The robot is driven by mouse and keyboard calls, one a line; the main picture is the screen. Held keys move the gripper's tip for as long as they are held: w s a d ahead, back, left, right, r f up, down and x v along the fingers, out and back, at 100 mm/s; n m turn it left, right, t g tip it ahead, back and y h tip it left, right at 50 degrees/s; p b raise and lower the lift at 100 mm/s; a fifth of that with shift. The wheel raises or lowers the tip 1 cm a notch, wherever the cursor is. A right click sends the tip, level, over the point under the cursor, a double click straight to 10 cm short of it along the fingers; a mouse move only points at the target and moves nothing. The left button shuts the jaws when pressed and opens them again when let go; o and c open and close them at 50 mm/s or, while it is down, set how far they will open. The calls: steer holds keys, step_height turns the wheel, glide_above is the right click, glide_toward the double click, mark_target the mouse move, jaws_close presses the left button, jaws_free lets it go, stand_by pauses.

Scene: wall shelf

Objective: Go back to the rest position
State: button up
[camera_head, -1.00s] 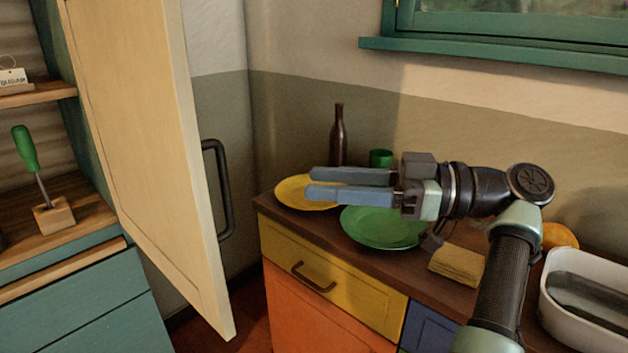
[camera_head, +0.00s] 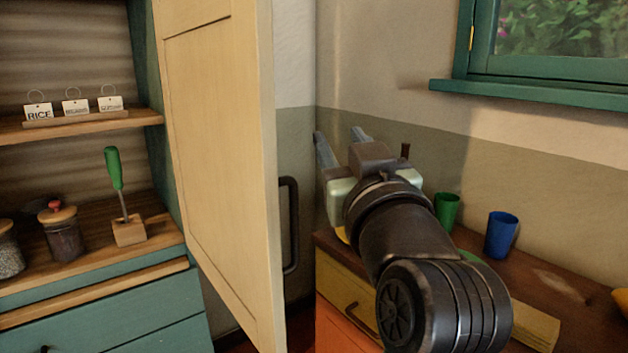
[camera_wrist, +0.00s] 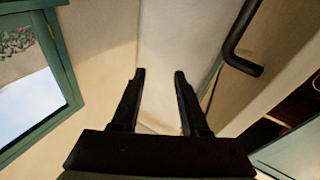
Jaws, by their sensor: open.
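My gripper (camera_head: 342,150) is open and empty, with its two fingers apart. In the head view it is raised above the counter, to the right of the open cream cabinet door (camera_head: 218,150), and points away toward the room corner. The wrist view also shows my gripper (camera_wrist: 159,75) with nothing between the fingers. The door's dark handle (camera_head: 290,225) is left of and below the fingers in the head view. It shows at the upper right of the wrist view (camera_wrist: 238,45). My arm hides much of the counter, including most of the plates.
The shelf at left holds label cards (camera_head: 75,107), jars (camera_head: 62,232) and a green-handled tool in a wooden block (camera_head: 129,230). A window sill (camera_head: 530,93) juts out at upper right.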

steer(key=s+a+r+m+t+h, duration=0.2)
steer(key=s+r+t, duration=0.3)
steer(key=s, duration=0.4)
steer(key=s+a+r+m+t+h, duration=0.1)
steer(key=s+a+r+t, duration=0.1)
steer(key=s+r, duration=0.5)
step_height(320, 180, up, 20)
steer(key=s+p, duration=0.1)
steer(key=p, duration=1.9)
steer(key=shift+s+d+t+h, duration=0.25)
steer(key=shift+s+t+h, duration=0.05)
steer(key=shift+o, duration=0.4)
steer(key=shift+f, duration=0.1)
